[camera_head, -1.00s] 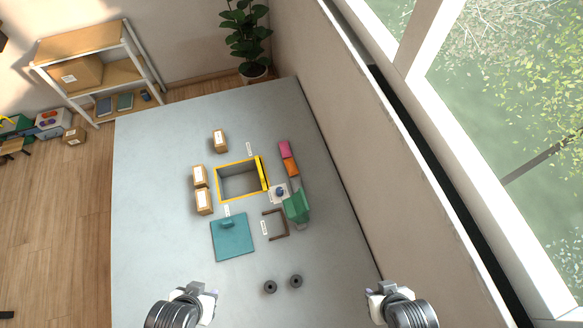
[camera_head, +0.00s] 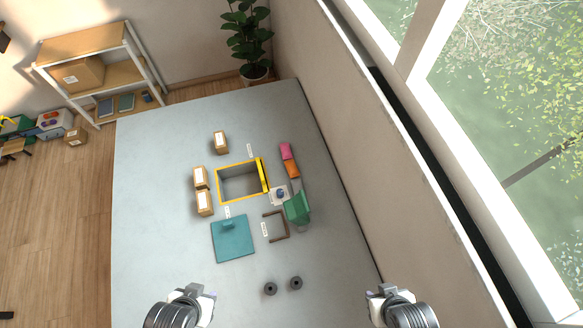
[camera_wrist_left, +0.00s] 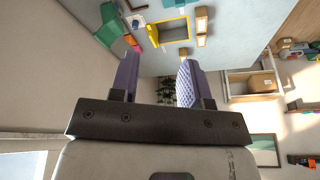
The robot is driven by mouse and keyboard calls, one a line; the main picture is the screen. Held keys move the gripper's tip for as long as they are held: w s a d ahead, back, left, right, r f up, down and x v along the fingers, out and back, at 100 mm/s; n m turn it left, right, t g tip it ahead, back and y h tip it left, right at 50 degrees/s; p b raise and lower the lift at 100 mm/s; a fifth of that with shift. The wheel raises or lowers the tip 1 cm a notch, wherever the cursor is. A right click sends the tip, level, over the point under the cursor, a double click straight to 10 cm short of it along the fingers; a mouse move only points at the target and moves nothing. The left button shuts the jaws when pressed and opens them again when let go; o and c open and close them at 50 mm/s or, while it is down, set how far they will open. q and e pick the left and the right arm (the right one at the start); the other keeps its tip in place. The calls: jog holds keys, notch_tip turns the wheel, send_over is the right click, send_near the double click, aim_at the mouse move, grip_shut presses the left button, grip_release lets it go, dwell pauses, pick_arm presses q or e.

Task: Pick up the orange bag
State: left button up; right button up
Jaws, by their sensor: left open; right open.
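The orange bag (camera_head: 292,169) lies on the grey table, right of the yellow-rimmed bin (camera_head: 217,186), with a pink bag (camera_head: 287,151) touching or close behind it. My left gripper (camera_head: 205,291) is at the front left of the table, well short of the bag. In the left wrist view its two purple fingers (camera_wrist_left: 155,82) are apart with nothing between them. My right gripper (camera_head: 377,291) is at the front right, open, and also far from the bag.
A green container (camera_head: 297,207) and a small white item with a blue top (camera_head: 279,194) stand just in front of the orange bag. A brown frame (camera_head: 285,238), a teal board (camera_head: 232,240), two dark rings (camera_head: 270,288) and small cartons (camera_head: 205,203) lie around. The wall (camera_head: 400,180) rises at right.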

pick_arm(q)
jog(key=shift+d, duration=0.2)
jog(key=o, duration=0.9)
jog(key=shift+a, duration=0.2)
jog(key=shift+w, duration=0.1)
